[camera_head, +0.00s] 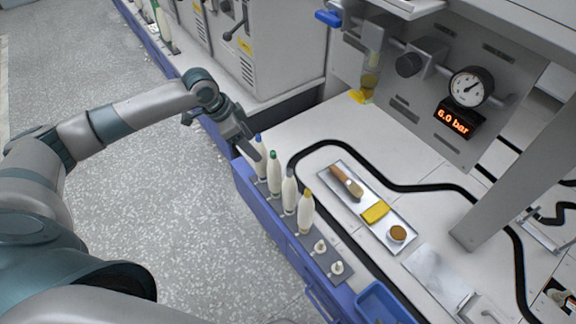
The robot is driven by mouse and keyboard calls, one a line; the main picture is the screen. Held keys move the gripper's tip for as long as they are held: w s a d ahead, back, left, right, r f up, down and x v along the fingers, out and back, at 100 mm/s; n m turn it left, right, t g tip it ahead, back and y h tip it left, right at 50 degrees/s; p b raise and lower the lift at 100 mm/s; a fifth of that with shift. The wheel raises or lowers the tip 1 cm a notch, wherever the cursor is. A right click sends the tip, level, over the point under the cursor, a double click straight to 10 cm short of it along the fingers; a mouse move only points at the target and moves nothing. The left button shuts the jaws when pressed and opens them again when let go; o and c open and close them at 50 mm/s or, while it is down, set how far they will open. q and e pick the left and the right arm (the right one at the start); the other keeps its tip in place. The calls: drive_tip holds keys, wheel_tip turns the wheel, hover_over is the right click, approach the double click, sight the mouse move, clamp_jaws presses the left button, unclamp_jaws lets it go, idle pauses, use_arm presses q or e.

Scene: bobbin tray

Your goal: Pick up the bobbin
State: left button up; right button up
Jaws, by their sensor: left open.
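Several white bobbins stand upright in a row on a dark holder strip (327,258) along the bench's front edge. Their tips differ: a blue-tipped bobbin (260,158) at the far end, then a green-tipped bobbin (274,176), a grey-tipped bobbin (290,192) and a yellow-tipped bobbin (306,215) nearest. My left gripper (247,144) is open, with its fingers beside the upper part of the blue-tipped bobbin. I cannot tell whether they touch it; a finger hides part of that bobbin. My right gripper is not in view.
Two empty pegs (337,268) show at the strip's near end. A black hose (410,188) crosses the bench. A blue bin (380,304) sits at the front.

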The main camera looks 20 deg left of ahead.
sight(274, 167)
use_arm(q)
drive_tip(key=shift+r, duration=0.25)
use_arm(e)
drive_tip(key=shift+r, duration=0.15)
use_arm(q)
drive_tip(key=b+x, duration=0.2)
drive_tip(key=x, duration=0.9)
drive_tip(key=shift+f, duration=0.3)
drive_tip(key=shift+w+f, duration=0.15)
drive_tip(key=shift+f, duration=0.15)
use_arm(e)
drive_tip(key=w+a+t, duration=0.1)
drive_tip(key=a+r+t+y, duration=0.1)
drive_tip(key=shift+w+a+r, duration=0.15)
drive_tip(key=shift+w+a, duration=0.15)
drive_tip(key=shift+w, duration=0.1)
use_arm(q)
drive_tip(key=shift+d, duration=0.1)
